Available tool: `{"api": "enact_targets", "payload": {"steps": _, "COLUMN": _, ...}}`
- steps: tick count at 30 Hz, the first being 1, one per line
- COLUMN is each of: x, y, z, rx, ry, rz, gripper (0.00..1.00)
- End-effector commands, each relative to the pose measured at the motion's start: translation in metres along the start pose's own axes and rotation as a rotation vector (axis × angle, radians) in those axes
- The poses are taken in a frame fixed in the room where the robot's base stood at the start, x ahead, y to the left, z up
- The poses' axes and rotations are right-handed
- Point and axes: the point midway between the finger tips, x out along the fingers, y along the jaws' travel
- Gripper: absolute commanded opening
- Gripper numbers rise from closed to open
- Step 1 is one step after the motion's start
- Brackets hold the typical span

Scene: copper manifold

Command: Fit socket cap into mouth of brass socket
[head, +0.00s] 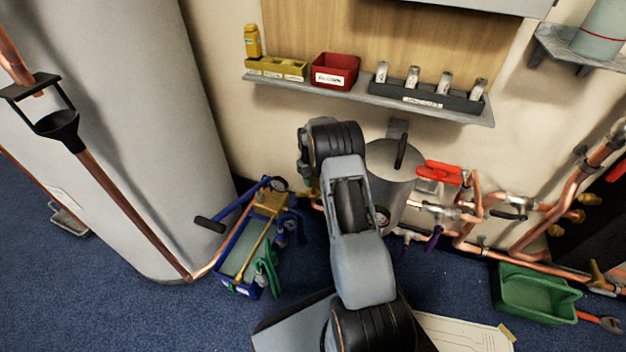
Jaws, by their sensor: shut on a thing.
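My arm (360,250) reaches up from the bottom middle toward the wall pipes. Its wrist (335,145) is bent over beside a grey cylindrical vessel. The gripper's fingers are hidden behind the arm, so I cannot see what is between them. A small brass-coloured piece (312,188) shows just left of the arm, at the end of a copper pipe run; I cannot tell whether it is the brass socket. I cannot make out the socket cap or the socket's mouth.
The grey vessel (392,185) and copper pipes with a red-handled valve (440,173) crowd the right. A shelf (370,98) above holds a red bin (335,72). A blue tool tray (240,262) and green bin (535,292) lie on the floor. A large tank (125,130) stands left.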

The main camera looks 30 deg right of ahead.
Motion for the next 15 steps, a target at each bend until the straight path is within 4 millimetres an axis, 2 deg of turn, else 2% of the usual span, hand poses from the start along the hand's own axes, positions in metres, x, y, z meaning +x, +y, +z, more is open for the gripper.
{"api": "enact_targets", "payload": {"steps": 15, "x": 0.011, "y": 0.0, "z": 0.002, "rx": 0.0, "ry": 0.0, "rz": 0.0, "gripper": 0.15}}
